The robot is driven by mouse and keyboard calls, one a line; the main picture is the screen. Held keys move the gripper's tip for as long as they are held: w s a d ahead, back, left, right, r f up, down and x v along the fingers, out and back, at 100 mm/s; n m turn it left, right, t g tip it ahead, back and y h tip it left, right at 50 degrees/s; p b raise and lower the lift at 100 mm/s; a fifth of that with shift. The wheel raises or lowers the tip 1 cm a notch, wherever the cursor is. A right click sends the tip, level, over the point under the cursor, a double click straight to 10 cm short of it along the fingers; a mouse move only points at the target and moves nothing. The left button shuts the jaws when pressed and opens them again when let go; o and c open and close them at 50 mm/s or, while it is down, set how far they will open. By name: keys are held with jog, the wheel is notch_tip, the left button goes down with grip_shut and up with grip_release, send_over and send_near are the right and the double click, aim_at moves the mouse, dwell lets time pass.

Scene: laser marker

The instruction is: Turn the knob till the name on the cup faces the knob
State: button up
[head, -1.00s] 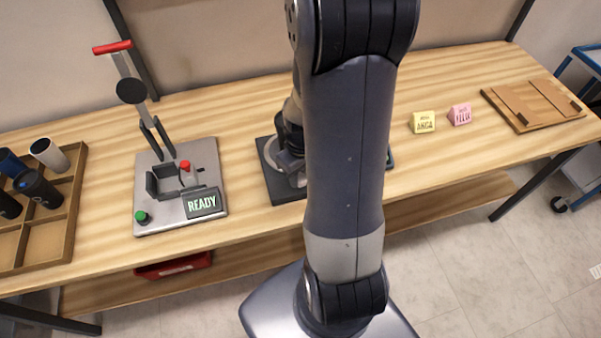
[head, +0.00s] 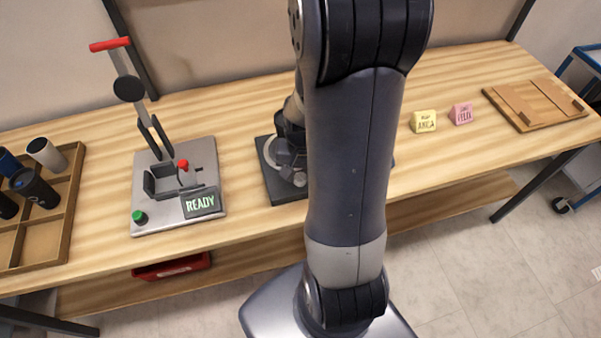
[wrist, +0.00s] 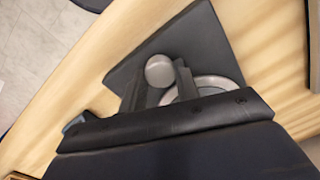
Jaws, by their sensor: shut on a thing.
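The round grey knob (wrist: 158,70) shows in the wrist view, on the dark base (wrist: 205,40) of the turning station. My gripper (wrist: 157,86) is at the knob, its dark fingers on either side and shut on it. A light grey ring (wrist: 222,88) on the base lies right beside the fingers, partly covered by my gripper. In the head view my arm hides much of the station, and its dark base (head: 274,190) shows to the left of the arm. I cannot see a cup on the station or any name on one.
A wooden tray (head: 62,232) with several cups stands at the far left. A lever machine (head: 150,215) with a READY display stands between tray and station.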

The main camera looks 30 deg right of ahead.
aim_at(302, 178)
jog(key=shift+m, duration=1.1)
jog(key=o, duration=1)
notch_tip(302, 178, up, 11)
jog(key=shift+s+d+f+p, duration=0.1)
jog(key=shift+s+p, duration=0.05)
jog(key=shift+p, duration=0.2)
jog(key=shift+f, duration=0.1)
